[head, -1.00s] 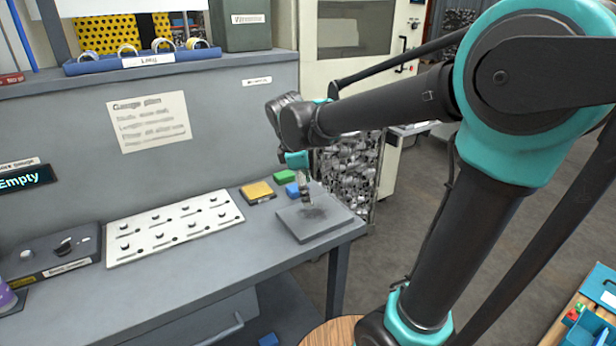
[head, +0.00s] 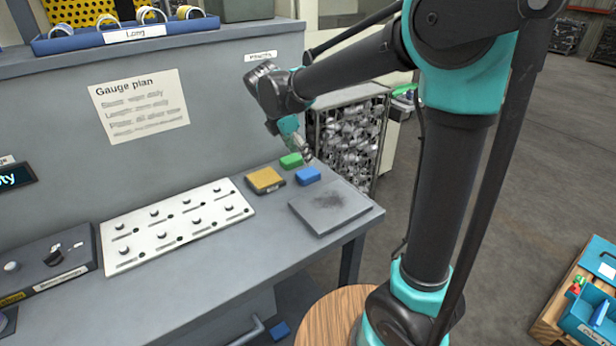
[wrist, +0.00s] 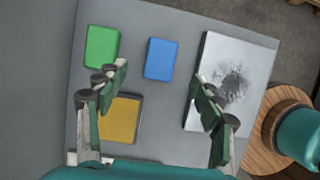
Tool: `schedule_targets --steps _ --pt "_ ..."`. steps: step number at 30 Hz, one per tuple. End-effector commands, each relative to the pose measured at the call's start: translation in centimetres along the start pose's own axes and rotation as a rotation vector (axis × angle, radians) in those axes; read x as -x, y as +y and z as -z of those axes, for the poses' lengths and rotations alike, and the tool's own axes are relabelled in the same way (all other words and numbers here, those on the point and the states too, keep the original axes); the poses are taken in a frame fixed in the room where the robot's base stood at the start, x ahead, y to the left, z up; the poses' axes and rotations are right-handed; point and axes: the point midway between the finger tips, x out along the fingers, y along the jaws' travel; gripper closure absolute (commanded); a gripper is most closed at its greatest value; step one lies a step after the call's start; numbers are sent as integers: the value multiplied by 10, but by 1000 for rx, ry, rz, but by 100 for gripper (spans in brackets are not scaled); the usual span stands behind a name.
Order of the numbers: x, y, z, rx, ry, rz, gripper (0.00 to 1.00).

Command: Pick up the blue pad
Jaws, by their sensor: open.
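The blue pad (head: 307,175) lies flat on the grey bench, beside the green pad (head: 291,160) and the yellow pad (head: 265,180). In the wrist view the blue pad (wrist: 161,59) is a rounded rectangle ahead of the fingertips, a little above the middle of the gap. My gripper (wrist: 160,82) is open and empty, with one finger toward the green and yellow pads and the other over the grey plate. In the head view my gripper (head: 306,158) hangs just behind the blue pad, its fingertips hard to make out.
A smudged grey plate (head: 328,208) lies right of the blue pad, near the bench's corner. A white pegged board (head: 178,225) is to the left. A cage of metal parts (head: 350,140) stands behind the bench. A wooden round top (head: 325,312) is in front.

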Motion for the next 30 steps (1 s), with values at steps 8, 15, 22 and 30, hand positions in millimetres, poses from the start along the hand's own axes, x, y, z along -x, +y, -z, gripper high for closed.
schedule_targets --steps 8,15,22,30 --pt "-29 0 0 0 0 0 33" --pt "-53 -1 6 -1 0 0 33" --pt "-79 -2 8 -1 0 0 33" --pt "-81 -2 8 0 0 0 33"
